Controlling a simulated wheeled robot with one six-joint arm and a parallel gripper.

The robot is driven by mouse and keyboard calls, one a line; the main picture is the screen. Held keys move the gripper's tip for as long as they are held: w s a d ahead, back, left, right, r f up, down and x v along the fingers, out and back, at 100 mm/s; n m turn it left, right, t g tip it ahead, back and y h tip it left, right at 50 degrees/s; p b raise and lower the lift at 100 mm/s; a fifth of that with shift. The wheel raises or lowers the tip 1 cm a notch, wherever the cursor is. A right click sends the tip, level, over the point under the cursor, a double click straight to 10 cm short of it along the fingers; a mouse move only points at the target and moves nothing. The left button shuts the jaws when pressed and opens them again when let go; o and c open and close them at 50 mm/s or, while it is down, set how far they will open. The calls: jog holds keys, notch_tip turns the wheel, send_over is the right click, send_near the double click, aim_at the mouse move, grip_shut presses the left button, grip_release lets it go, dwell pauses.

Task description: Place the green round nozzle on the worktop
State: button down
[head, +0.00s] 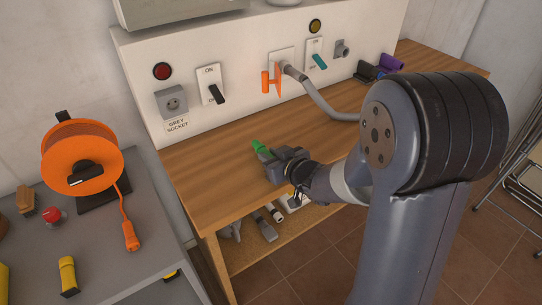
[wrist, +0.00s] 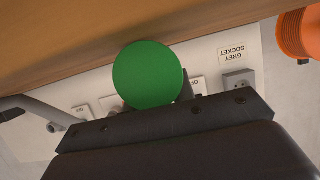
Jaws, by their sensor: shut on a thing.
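The green round nozzle (head: 259,146) is held at the tip of my gripper (head: 268,158), over the left part of the wooden worktop (head: 213,183). In the wrist view the nozzle (wrist: 148,75) shows as a green disc in front of the dark jaws. My gripper is shut on it. The worktop (wrist: 100,35) fills the top of the wrist view. Whether the nozzle touches the worktop or hangs just above it, I cannot tell.
A white panel (head: 235,118) with a grey socket (head: 172,101) and switches stands behind the worktop. A grey hose (head: 325,105) curves onto the worktop at right. Black and purple nozzles (head: 390,62) lie at the back right. An orange reel (head: 82,160) stands on the grey cabinet at left.

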jog(key=c, duration=1.6)
grip_release()
jog(key=shift+f, duration=0.15)
jog(key=shift+c, duration=0.2)
jog(key=o, duration=0.5)
jog(key=shift+c, duration=0.2)
jog(key=shift+r, duration=0.25)
jog(key=p+v, duration=0.2)
jog(key=v, duration=1)
